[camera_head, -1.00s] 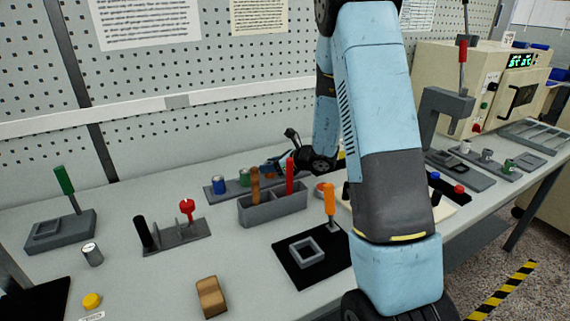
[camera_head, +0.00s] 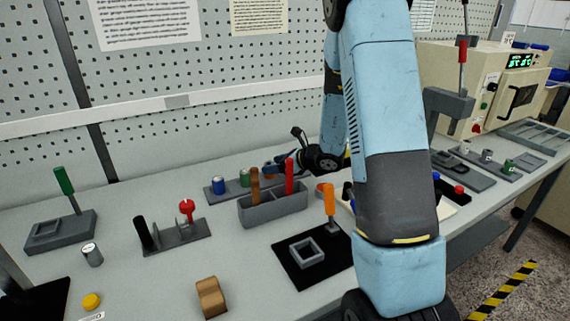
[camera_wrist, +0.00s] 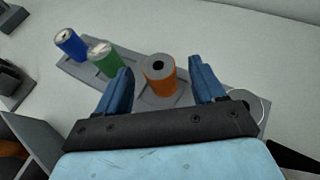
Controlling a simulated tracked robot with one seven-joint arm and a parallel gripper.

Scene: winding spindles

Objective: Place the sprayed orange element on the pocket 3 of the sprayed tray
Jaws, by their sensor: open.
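An orange element (camera_wrist: 160,82), a cylinder with a grey top and dark centre hole, stands upright in a grey tray (camera_wrist: 78,73). My gripper (camera_wrist: 160,68) is open, one blue finger on each side of the orange element, with gaps visible. In the head view my gripper (camera_head: 279,167) is over the tray's right part and largely hides the orange element. A green element (camera_wrist: 106,59) and a blue element (camera_wrist: 70,44) stand in the same tray to the left. Another grey tray (camera_head: 478,178) at the right holds several elements, including a green one. I cannot tell which tray is the sprayed one.
A grey bin (camera_head: 262,214) with brown and red handles stands just in front of the tray. A round grey-white object (camera_wrist: 246,100) lies right of my right finger. A black mat (camera_head: 290,268) with a square frame and an orange-handled tool is nearer. The pegboard wall is behind.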

